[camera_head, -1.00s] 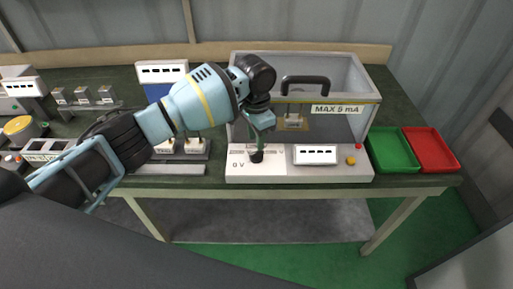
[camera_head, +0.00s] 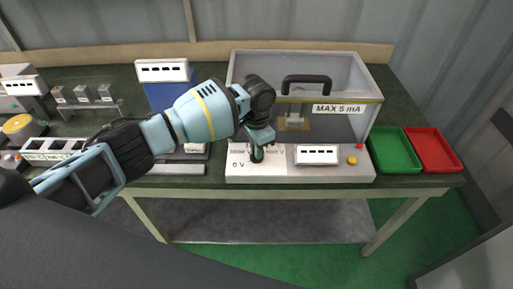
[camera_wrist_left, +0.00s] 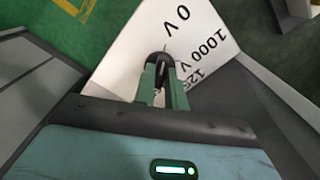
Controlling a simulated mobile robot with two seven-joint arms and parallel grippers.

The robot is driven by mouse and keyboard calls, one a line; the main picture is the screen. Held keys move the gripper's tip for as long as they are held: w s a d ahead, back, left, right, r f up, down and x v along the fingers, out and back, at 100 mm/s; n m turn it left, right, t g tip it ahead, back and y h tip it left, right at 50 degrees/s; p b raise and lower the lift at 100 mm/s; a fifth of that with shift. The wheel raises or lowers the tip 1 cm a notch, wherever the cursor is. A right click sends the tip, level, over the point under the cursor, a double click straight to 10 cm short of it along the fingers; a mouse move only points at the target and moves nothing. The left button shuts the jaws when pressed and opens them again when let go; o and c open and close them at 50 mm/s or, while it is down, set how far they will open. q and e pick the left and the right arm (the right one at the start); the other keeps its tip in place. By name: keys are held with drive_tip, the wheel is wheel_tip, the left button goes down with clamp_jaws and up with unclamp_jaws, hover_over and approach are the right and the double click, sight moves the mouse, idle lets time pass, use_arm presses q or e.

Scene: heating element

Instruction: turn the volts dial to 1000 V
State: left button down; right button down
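The volts dial (camera_head: 257,155) is a small black knob on the left of the white front panel of the clear-covered unit marked MAX 5 mA. In the left wrist view the dial (camera_wrist_left: 158,60) shows as a dark rounded top between my green fingers, with 0 V, 1000 V and part of a third label printed beyond it. My left gripper (camera_head: 259,144) is at the dial from above, its fingers (camera_wrist_left: 163,84) closed around it on both sides. Exactly where the dial points is hard to tell. My right gripper is not in view.
A white display box (camera_head: 316,154), a red button and a yellow button (camera_head: 352,160) are right of the dial. The clear cover with its black handle (camera_head: 306,82) rises behind. Green (camera_head: 397,167) and red (camera_head: 447,165) trays lie to the right. Other apparatus stands left.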

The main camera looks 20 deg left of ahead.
use_arm(q)
drive_tip(key=shift+m, duration=0.3)
drive_tip(key=m, duration=1.1)
idle(0.4)
idle(0.5)
drive_tip(key=c, duration=1.4)
unclamp_jaws()
drive_tip(key=shift+c, duration=0.2)
drive_tip(key=shift+r, duration=0.15)
